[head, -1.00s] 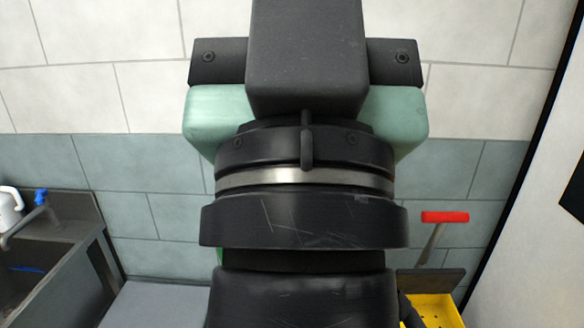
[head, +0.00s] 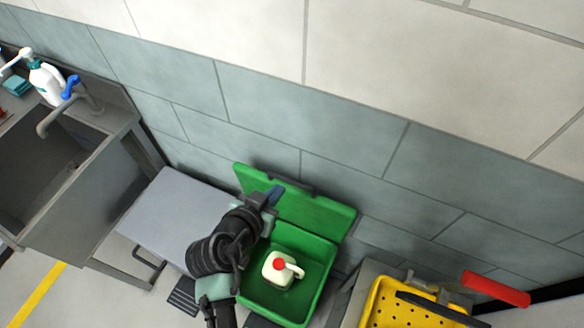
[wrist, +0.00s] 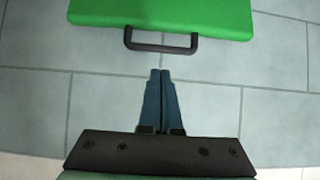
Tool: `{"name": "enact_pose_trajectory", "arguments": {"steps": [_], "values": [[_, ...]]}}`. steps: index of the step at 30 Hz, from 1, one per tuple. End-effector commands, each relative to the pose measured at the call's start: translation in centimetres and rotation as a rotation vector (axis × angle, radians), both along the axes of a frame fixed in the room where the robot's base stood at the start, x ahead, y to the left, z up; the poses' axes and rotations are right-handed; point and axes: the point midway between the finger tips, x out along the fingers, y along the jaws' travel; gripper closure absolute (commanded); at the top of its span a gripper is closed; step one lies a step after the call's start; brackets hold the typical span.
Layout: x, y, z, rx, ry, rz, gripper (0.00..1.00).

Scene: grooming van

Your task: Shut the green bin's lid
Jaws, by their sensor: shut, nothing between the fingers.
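The green bin (head: 314,288) stands by the tiled wall. Its green lid (head: 318,213) is open, tilted up at the back near the wall. A dark handle sits on the lid's upper edge; the handle (wrist: 161,44) and the green lid (wrist: 160,12) also show in the wrist view. My gripper (head: 277,191) is at the lid's upper part, near the handle. In the wrist view my gripper (wrist: 160,72) is shut and empty, its blue fingertips just short of the handle in the picture. Whether they touch the lid cannot be told.
A grey cabinet (head: 170,215) and a sink (head: 40,160) are at left. A yellow perforated tray (head: 400,310) with a red-handled tool (head: 496,289) is at right, close to the bin.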

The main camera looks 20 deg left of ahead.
Motion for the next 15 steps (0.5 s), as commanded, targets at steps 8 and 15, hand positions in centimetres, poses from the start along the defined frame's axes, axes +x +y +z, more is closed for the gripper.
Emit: {"name": "enact_pose_trajectory", "arguments": {"steps": [8,15], "values": [[3.4,-0.1,-2.0,0.002,-0.003,-0.002,1.00],[6.1,-0.3,-3.9,0.003,-0.003,-0.001,1.00]]}}
